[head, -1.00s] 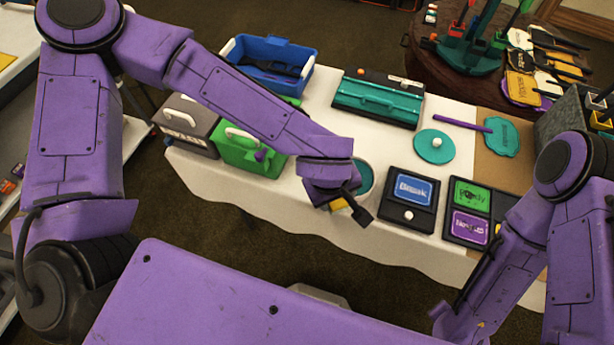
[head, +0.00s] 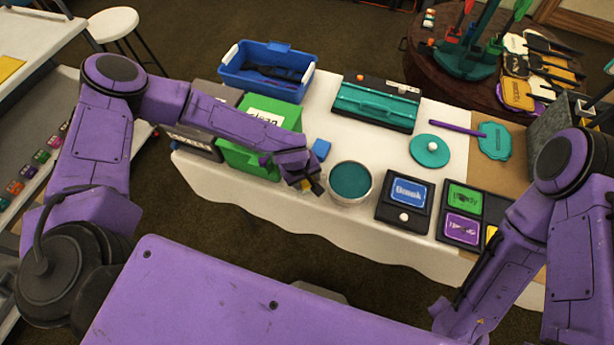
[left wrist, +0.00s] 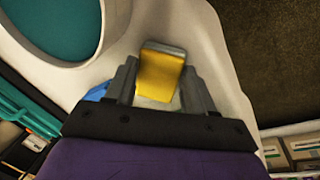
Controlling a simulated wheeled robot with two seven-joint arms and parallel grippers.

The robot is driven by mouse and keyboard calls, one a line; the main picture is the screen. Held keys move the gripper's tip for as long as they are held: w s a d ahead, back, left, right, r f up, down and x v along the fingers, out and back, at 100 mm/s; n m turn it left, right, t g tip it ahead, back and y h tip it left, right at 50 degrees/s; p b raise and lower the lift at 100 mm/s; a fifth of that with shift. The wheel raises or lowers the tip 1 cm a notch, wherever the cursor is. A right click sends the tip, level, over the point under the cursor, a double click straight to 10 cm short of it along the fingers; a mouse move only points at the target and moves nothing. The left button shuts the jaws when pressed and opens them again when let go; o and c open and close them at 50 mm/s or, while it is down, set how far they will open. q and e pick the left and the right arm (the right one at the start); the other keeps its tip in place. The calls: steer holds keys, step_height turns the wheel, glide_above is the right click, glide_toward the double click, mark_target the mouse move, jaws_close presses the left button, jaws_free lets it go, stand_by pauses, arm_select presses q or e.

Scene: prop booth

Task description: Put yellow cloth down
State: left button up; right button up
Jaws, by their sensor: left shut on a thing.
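The yellow cloth (left wrist: 160,75) is a small folded yellow piece with a greyish edge, between the fingers of my left gripper (left wrist: 160,88) in the left wrist view. In the head view my left gripper (head: 312,187) is over the front of the white-covered table (head: 292,213), left of the round teal-topped tin (head: 351,180). A bit of yellow shows at its fingertips there. My left gripper is shut on the cloth. I cannot tell whether the cloth touches the table. My right arm shows at the right, but its gripper is out of view.
A small blue block (head: 320,149) lies just behind my left gripper. A green box (head: 262,118) and a blue open toolbox (head: 266,72) stand to the left. A black tray with a blue card (head: 410,191) lies right of the tin. A narrow bare strip runs along the front edge.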

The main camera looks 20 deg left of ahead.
arm_select(q)
steer(key=o, duration=1.4)
steer(key=v, duration=1.2)
steer(key=s+a+f+y, duration=0.2)
steer(key=s+a+f, duration=0.2)
steer(key=s+f, duration=0.3)
steer(key=s+a+f+y, duration=0.3)
steer(key=s+f, duration=0.3)
steer(key=s+a+f+m+t, duration=0.1)
steer(key=s+a+f+m, duration=0.1)
steer(key=s+a, duration=0.6)
step_height(320, 180, down, 6)
steer(key=b, duration=0.6)
steer(key=shift+w, duration=0.2)
